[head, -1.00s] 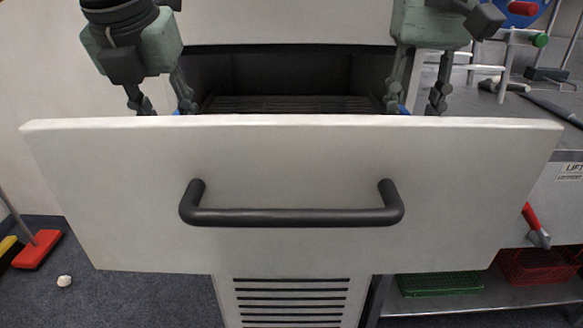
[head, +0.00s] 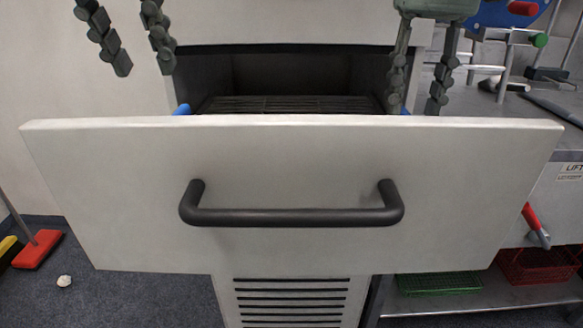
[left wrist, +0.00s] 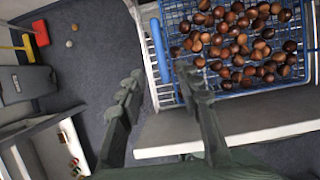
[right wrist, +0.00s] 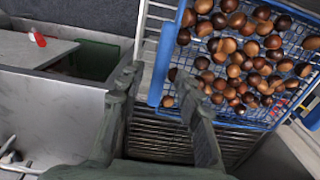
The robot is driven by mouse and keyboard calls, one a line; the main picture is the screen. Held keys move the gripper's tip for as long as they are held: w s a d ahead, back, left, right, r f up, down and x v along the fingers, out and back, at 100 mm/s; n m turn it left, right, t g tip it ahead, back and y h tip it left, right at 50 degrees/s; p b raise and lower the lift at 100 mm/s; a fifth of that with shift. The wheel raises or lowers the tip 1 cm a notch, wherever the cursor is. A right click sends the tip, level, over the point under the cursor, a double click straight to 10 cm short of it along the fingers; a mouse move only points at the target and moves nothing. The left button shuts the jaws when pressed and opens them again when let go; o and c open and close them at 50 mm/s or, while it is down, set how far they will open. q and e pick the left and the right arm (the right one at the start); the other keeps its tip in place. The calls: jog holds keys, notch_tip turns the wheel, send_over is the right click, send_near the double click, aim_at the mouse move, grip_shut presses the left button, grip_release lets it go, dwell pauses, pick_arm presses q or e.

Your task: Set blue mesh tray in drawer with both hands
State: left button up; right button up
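The blue mesh tray, full of brown chestnuts, lies in the pulled-out drawer (head: 290,160). Its mesh edge shows in the left wrist view (left wrist: 262,95) and its blue rim in the right wrist view (right wrist: 165,62). In the head view the drawer front hides nearly all of it; only a blue bit of its left handle (head: 182,109) and a sliver at right show. My left gripper (head: 145,72) is open and empty, up and left of that handle. My right gripper (head: 417,108) is open, its fingers spread above the right handle, tips near the drawer front's top edge.
The drawer front carries a dark bar handle (head: 290,217). A workbench (head: 560,150) with tools stands at right, with green and red baskets (head: 535,265) on its lower shelf. A red broom (head: 38,248) stands at left. Space left of the drawer is open.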

notch_tip(320, 180, up, 9)
jog(key=shift+f, duration=0.15)
dwell(0.4)
